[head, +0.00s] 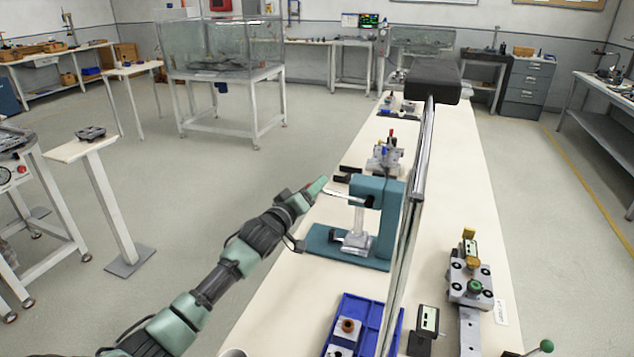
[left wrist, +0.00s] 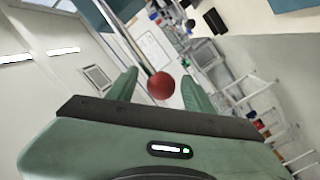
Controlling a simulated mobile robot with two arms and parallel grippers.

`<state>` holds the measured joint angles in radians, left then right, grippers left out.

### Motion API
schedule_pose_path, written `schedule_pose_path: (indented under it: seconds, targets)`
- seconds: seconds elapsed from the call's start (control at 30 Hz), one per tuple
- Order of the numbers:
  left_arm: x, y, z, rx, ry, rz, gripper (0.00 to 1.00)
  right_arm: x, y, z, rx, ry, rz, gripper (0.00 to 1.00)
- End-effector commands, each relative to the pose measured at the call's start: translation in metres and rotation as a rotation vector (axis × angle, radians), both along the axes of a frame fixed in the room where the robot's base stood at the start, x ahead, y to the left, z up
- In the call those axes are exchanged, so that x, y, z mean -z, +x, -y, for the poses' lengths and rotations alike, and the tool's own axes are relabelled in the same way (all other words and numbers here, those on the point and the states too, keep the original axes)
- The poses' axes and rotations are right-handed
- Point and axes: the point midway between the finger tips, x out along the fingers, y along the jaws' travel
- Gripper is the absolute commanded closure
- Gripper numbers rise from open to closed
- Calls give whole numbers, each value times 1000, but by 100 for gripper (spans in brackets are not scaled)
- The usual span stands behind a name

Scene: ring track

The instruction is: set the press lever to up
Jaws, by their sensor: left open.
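The teal press (head: 388,218) stands on its base plate on the long bench. Its lever (head: 345,197) is a thin rod pointing left and slightly upward from the press head. In the left wrist view the lever's red ball knob (left wrist: 161,86) shows between the fingers, with the rod (left wrist: 122,38) running to the upper left. My left gripper (head: 318,187) is at the lever's outer end. It also shows in the left wrist view (left wrist: 158,88), open, with gaps between both fingers and the knob. In the head view the gripper hides the knob. My right gripper is out of view.
The long bench (head: 480,180) carries a blue tray (head: 362,308), a clamp fixture (head: 470,280) and a small device (head: 428,320). A tall post with a black head (head: 432,80) rises right of the press. Open floor (head: 200,185) lies left of the bench.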

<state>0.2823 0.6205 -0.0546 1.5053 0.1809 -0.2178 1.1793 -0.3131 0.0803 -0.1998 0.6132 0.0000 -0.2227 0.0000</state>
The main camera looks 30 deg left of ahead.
Motion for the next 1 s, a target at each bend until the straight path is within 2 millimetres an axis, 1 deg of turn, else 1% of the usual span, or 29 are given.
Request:
schedule_pose_path:
  seconds: [0.03, 0.1, 0.2, 0.33, 0.5, 0.53, 0.57, 0.6, 0.67, 0.7, 0.73, 1.0]
  targets:
    - [-2, 8, -1, -1, -1, 2, 48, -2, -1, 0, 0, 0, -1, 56]
    - [-1, 16, -1, -1, -1, 1, 48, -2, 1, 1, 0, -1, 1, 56]
    - [-1, 22, -2, 0, 0, 0, 48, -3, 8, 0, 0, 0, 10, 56]
    - [0, 26, -2, 0, 0, 0, 48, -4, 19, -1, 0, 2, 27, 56]
    - [0, 26, -2, 0, 1, 0, 48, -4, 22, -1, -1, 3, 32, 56]
    - [0, 25, -2, 0, 1, 0, 51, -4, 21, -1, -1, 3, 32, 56]
    - [0, 25, -2, 0, 1, 0, 59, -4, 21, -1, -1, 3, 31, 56]
    - [0, 25, -2, 0, 1, 0, 70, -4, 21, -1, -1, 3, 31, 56]
    - [1, 25, -2, 0, 1, 0, 87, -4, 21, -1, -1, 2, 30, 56]
    - [1, 25, -2, 1, 1, -1, 98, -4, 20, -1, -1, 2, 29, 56]
    - [1, 25, -2, 0, 1, -1, 100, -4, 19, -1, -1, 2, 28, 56]
    - [2, 25, -2, -1, 4, -4, 100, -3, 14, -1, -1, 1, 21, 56]
